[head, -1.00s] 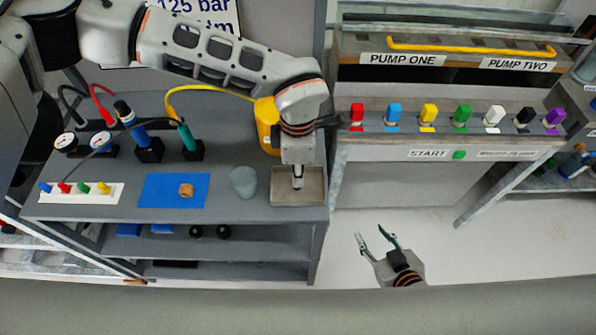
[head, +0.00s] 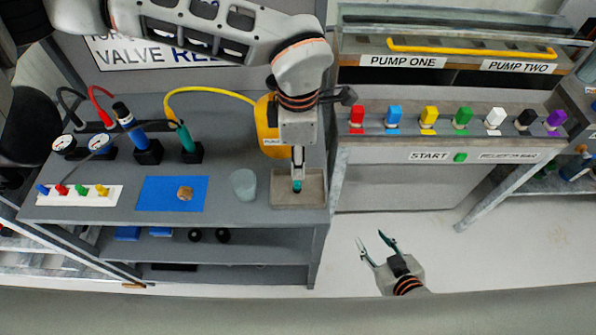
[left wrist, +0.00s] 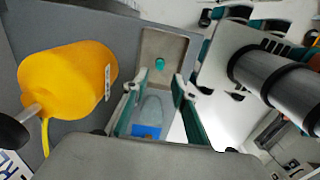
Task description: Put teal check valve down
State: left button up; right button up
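The teal check valve (head: 297,186) is a small teal piece in the grey tray (head: 283,202) at the bench's right end. It also shows in the left wrist view (left wrist: 159,63), against the tray floor and beyond my fingertips. My left gripper (head: 298,160) points down above the tray. In the left wrist view its two fingers (left wrist: 156,88) are spread with nothing between them, apart from the valve. My right gripper (head: 371,240) is open and empty, low over the floor to the right of the bench.
A translucent grey cup (head: 243,184) stands left of the tray. A blue mat (head: 155,194) holds a small brown piece (head: 185,193). A yellow cylinder (head: 268,127) stands close behind my left gripper. The pump panel (head: 430,134) with coloured knobs is to the right.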

pick_arm(q)
notch_tip(320, 180, up, 6)
jog(key=shift+f, duration=0.1)
dwell(0.4)
jog(key=shift+s, duration=0.15)
